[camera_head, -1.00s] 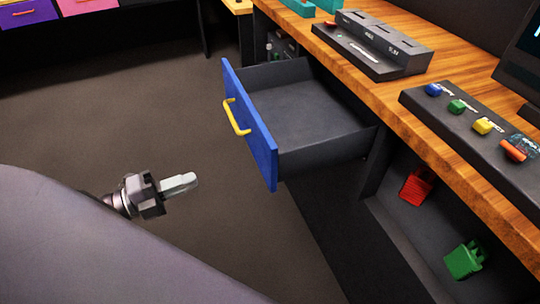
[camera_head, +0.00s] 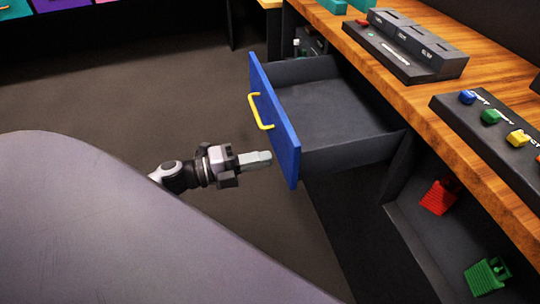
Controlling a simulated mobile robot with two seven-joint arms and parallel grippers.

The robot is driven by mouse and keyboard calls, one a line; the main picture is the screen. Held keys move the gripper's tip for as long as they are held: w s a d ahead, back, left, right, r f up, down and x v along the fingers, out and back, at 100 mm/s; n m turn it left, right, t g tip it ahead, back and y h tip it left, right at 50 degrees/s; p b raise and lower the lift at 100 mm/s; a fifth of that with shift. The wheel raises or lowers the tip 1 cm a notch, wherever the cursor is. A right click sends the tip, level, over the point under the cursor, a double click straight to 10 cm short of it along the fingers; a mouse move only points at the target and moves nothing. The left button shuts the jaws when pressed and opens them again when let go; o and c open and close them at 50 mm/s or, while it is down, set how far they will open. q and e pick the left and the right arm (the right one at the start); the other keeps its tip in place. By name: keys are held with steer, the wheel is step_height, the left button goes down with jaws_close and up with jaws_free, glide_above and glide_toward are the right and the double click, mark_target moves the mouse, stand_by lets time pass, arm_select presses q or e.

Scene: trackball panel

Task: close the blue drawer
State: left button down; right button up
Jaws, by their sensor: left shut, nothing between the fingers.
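The blue drawer (camera_head: 277,125) is pulled open from under the wooden desk. Its blue front with a yellow handle (camera_head: 257,111) faces left, and its dark grey inside looks empty. My left gripper (camera_head: 262,159) is shut and empty. It points right at the lower part of the blue front, below the handle, and its tips look close to the front. I cannot tell whether they touch it. My right gripper is not in view.
The wooden desk (camera_head: 480,155) carries a slotted dark box (camera_head: 415,45) and a panel with coloured buttons (camera_head: 490,116). Red (camera_head: 439,196) and green (camera_head: 487,276) items lie on the shelf below. Open floor (camera_head: 150,90) lies left of the drawer.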

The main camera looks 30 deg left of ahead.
mark_target(284, 154)
arm_select(q)
steer(key=shift+x, duration=1.3)
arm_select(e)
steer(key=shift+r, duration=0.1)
arm_select(q)
steer(key=shift+w+d, duration=0.2)
steer(key=shift+w, duration=0.05)
steer(key=b+x, duration=0.2)
steer(key=x, duration=1.4)
steer(key=shift+w+d, duration=0.1)
steer(key=shift+w, duration=0.1)
steer(key=b+x, duration=0.2)
steer(key=x, duration=0.7)
steer(key=shift+w+d+f, duration=0.1)
steer(key=shift+w, duration=0.1)
steer(key=shift+w+d, duration=0.15)
steer(key=shift+w, duration=0.05)
steer(key=shift+w+r, duration=0.1)
steer(key=shift+r, duration=0.2)
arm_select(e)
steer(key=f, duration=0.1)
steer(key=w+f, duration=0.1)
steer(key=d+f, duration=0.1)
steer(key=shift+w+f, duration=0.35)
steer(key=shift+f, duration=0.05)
arm_select(q)
steer(key=shift+d+r, duration=0.1)
